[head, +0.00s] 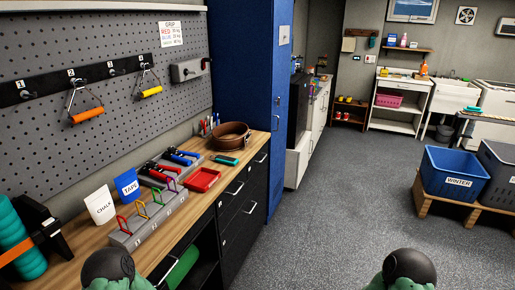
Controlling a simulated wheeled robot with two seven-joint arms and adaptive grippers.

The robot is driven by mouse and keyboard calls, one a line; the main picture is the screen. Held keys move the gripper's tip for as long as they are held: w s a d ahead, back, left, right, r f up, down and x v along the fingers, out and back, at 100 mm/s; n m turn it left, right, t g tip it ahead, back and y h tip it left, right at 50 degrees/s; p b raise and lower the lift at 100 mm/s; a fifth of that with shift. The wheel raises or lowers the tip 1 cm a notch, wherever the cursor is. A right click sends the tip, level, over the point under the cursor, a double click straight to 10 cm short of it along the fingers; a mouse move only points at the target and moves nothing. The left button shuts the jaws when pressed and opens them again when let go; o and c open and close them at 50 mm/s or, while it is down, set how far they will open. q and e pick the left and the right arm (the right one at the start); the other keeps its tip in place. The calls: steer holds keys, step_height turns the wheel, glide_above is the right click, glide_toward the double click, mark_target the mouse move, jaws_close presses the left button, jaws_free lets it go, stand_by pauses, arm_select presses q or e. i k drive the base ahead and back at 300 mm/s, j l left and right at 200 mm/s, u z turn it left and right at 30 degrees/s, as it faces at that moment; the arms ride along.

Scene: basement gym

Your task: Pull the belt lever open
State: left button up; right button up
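A brown belt (231,136), coiled into an upright ring, sits at the far end of the wooden bench (78,262) along the left wall. Its lever is too small to make out, so I cannot tell whether it is open or shut. Neither of my grippers is in view. Only dark rounded parts of my two arms show at the bottom edge, one at left and one right of centre, both well apart from the belt.
A teal-handled item (226,160) and a red tray (202,180) lie in front of the belt. Red and blue hand grips, a rack of coloured loops, and chalk and tape boxes fill the nearer bench. A blue locker (244,75) stands behind.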

mark_target(249, 139)
steer(key=i+l+u, duration=0.1)
steer(key=l, duration=0.2)
steer(key=i+l+u, duration=0.15)
steer(key=i+l, duration=0.2)
steer(key=i, duration=0.25)
steer(key=i+l+z, duration=0.1)
steer(key=i+l, duration=0.15)
steer(key=i, duration=0.25)
steer(key=i+l, duration=0.2)
steer(key=i, duration=0.25)
steer(key=i+l+z, duration=0.1)
steer(key=i, duration=0.4)
steer(key=i+l, duration=0.2)
steer(key=i, duration=0.3)
steer(key=l+z, duration=0.05)
